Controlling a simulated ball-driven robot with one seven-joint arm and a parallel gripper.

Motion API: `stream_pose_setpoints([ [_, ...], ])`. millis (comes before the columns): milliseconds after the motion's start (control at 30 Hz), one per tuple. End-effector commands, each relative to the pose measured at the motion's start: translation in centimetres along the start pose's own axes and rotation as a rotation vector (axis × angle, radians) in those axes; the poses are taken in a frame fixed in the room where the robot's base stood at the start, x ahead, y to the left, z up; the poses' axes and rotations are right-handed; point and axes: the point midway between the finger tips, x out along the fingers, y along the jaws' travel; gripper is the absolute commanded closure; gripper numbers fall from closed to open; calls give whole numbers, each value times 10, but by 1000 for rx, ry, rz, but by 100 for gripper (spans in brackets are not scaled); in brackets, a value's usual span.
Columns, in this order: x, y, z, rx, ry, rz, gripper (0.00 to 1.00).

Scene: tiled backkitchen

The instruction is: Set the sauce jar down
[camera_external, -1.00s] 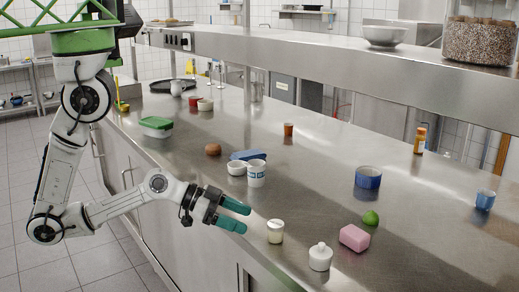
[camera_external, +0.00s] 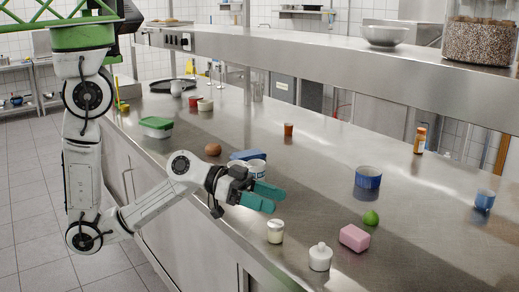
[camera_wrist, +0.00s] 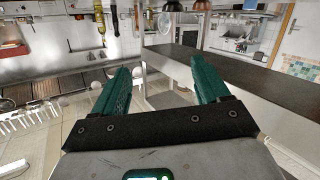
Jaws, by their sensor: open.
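A small pale jar with a white top (camera_external: 275,231), which looks like the sauce jar, stands upright on the steel counter (camera_external: 325,205) near its front edge. My gripper (camera_external: 279,200), with teal fingers, is open and empty. It is above and apart from the jar in the external view. In the wrist view my gripper (camera_wrist: 164,82) has its two fingers spread with nothing between them, and the jar does not show there.
A white lidded pot (camera_external: 320,257), a pink block (camera_external: 354,238) and a green lime (camera_external: 371,218) stand right of the jar. Bare counter lies behind the jar.

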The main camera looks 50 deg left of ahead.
Motion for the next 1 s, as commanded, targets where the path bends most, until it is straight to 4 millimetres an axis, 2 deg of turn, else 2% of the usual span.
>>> stream_pose_setpoints([
  [33, 12, 10, -24, 6, 30, 54, 25],
  [200, 37, 51, -78, 39, 64, 239, 25],
  [300, 46, 74, -101, 82, 55, 340, 25],
  [467, 54, 104, -122, 178, -10, 480, 25],
  [600, 57, 121, -122, 277, -119, 571, 25],
  [733, 58, 123, -110, 375, -259, 620, 25],
  [867, 56, 110, -89, 465, -431, 633, 25],
  [1000, 48, 77, -62, 546, -646, 603, 25],
])
